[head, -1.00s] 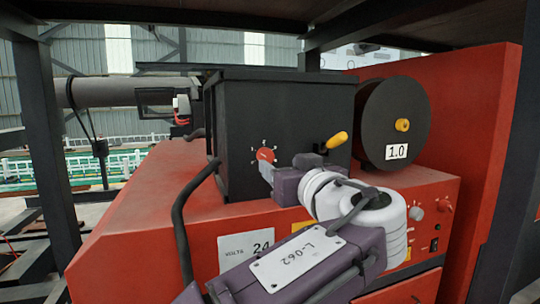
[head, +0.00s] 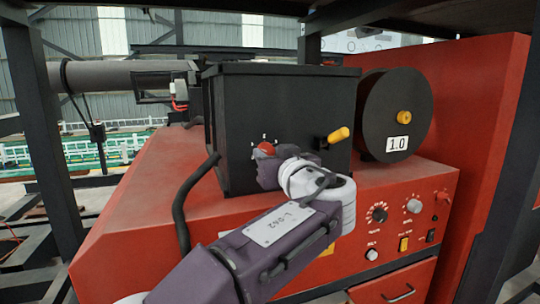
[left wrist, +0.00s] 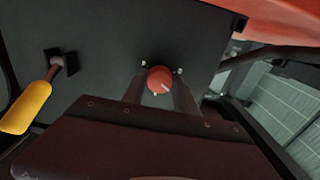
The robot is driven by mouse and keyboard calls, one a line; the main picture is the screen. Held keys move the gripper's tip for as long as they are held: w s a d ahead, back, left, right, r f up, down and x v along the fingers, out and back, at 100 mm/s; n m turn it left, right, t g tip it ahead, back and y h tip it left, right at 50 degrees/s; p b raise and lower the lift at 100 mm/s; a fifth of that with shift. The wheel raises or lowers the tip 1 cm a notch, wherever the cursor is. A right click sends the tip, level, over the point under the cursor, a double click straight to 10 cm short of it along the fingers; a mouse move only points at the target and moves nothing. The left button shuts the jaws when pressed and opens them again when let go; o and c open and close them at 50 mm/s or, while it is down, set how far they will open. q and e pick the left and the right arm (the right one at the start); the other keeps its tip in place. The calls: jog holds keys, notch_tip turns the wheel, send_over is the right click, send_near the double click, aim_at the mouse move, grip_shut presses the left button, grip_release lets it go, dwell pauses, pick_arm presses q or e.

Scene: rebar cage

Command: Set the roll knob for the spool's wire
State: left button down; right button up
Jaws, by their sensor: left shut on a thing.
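The red roll knob (head: 265,149) sits on the front face of the black box (head: 232,110), with small white marks around it. In the left wrist view the knob (left wrist: 160,79) has a white pointer line and lies between the two fingers of my left gripper (left wrist: 160,88). My left gripper (head: 264,166) is shut on the knob, and its wrist hides the lower part in the head view. The black spool (head: 375,100) stands right of the box and carries a white label (head: 398,144) reading 1.0. My right gripper is not in view.
A yellow-handled lever (head: 338,135) sticks out of the box right of the knob. The red machine body (head: 150,200) has small dials (head: 378,214) and a drawer (head: 395,290) at the lower right. A black cable (head: 183,205) hangs at the box's left.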

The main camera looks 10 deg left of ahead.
pick_arm(q)
jog(key=shift+f+m+b, duration=0.1)
jog(key=shift+m+b, duration=0.5)
jog(key=shift+m, duration=0.3)
jog(key=m+b, duration=0.1)
jog(key=m, duration=0.5)
jog(key=shift+m, duration=1.9)
jog(key=c, duration=0.9)
grip_release()
jog(key=shift+a, duration=0.1)
jog(key=shift+c, duration=0.2)
